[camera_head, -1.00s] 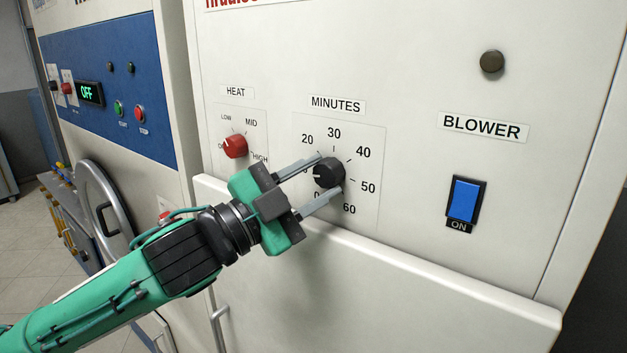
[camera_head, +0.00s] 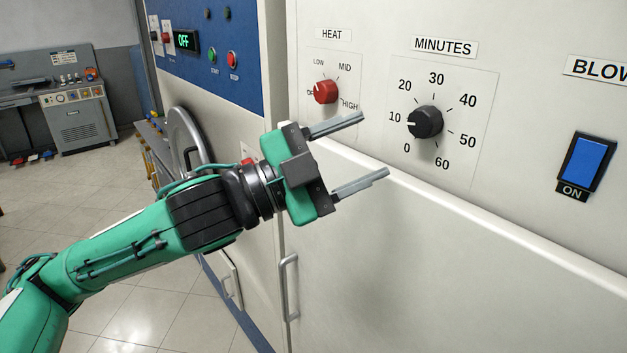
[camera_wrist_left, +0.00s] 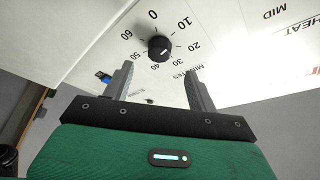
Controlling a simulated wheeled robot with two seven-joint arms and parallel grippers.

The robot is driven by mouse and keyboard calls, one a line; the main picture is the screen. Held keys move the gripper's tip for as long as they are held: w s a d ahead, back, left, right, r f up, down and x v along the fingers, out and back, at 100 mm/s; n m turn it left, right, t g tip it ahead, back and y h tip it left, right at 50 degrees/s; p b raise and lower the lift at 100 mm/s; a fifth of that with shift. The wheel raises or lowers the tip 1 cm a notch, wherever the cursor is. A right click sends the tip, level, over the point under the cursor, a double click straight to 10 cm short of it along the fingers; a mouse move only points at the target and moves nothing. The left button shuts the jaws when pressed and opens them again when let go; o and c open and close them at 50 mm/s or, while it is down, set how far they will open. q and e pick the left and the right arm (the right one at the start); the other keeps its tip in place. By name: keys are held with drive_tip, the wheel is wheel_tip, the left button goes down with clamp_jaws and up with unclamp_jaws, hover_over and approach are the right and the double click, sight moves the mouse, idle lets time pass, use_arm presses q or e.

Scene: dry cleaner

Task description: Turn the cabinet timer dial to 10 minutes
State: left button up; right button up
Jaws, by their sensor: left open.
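The black timer dial (camera_head: 425,122) is on the white cabinet panel under the MINUTES label (camera_head: 444,47). Its white pointer mark faces left, at the 10 on the printed scale. My left gripper (camera_head: 374,145) is open and empty, to the left of and below the dial, with its fingers apart from it. In the left wrist view the dial (camera_wrist_left: 160,48) shows beyond the two spread fingertips (camera_wrist_left: 159,70), with clear space between. My right gripper is not in view.
A red HEAT knob (camera_head: 326,91) sits left of the dial. A blue BLOWER switch (camera_head: 585,160) is at the right. A ledge (camera_head: 480,208) juts out below the panel. Another machine with a round door (camera_head: 187,140) stands at left; open floor lies beyond.

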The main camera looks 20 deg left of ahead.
use_arm(q)
drive_tip(key=shift+b+v, duration=1.25)
drive_tip(key=shift+v, duration=1.75)
